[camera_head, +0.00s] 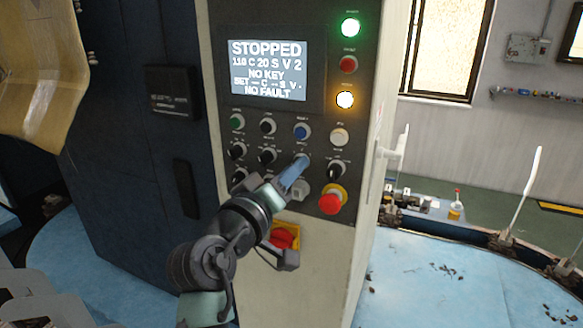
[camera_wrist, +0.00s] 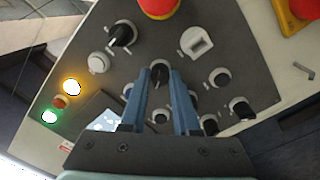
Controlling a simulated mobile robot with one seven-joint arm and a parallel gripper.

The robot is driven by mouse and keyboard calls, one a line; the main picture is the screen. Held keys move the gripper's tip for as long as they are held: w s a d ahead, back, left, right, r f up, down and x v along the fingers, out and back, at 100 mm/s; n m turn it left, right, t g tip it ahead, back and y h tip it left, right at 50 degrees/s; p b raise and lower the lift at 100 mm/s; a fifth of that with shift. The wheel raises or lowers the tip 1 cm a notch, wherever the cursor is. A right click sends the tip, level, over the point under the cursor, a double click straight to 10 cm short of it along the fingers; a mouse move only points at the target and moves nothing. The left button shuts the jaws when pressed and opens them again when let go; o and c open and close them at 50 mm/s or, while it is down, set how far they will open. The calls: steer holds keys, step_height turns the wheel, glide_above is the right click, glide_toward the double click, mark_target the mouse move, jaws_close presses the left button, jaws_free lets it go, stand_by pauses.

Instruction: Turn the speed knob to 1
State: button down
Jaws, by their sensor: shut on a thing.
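The control panel (camera_head: 219,118) is upright on a pale cabinet. My gripper (camera_head: 302,161) is at its second row of controls, with blue fingers. In the wrist view, the fingertips of my gripper (camera_wrist: 160,75) are on both sides of a black knob (camera_wrist: 159,72), shut on it. The knob's label is too small to read, and the fingers hide it in the head view. The screen (camera_head: 268,72) reads STOPPED, 110 C 20 S V 2, NO KEY and NO FAULT.
Other black knobs stand close by, one to the right (camera_head: 336,168) and one to the left (camera_head: 267,156). A red mushroom button (camera_head: 331,201) is below right of my gripper. A pale key switch (camera_wrist: 196,40) is also near. Green (camera_head: 350,27) and amber (camera_head: 345,100) lamps are lit.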

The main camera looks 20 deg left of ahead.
steer(key=shift+n+p, duration=0.5)
steer(key=shift+n, duration=1.2)
steer(key=c, duration=0.6)
jaws_free()
steer(key=shift+c, duration=0.2)
steer(key=shift+s, duration=0.1)
steer(key=s+b, duration=0.5)
steer(key=s, duration=0.7)
steer(key=shift+s+a+f, duration=0.25)
steer(key=shift+s+a, duration=0.15)
steer(key=shift+a, duration=0.05)
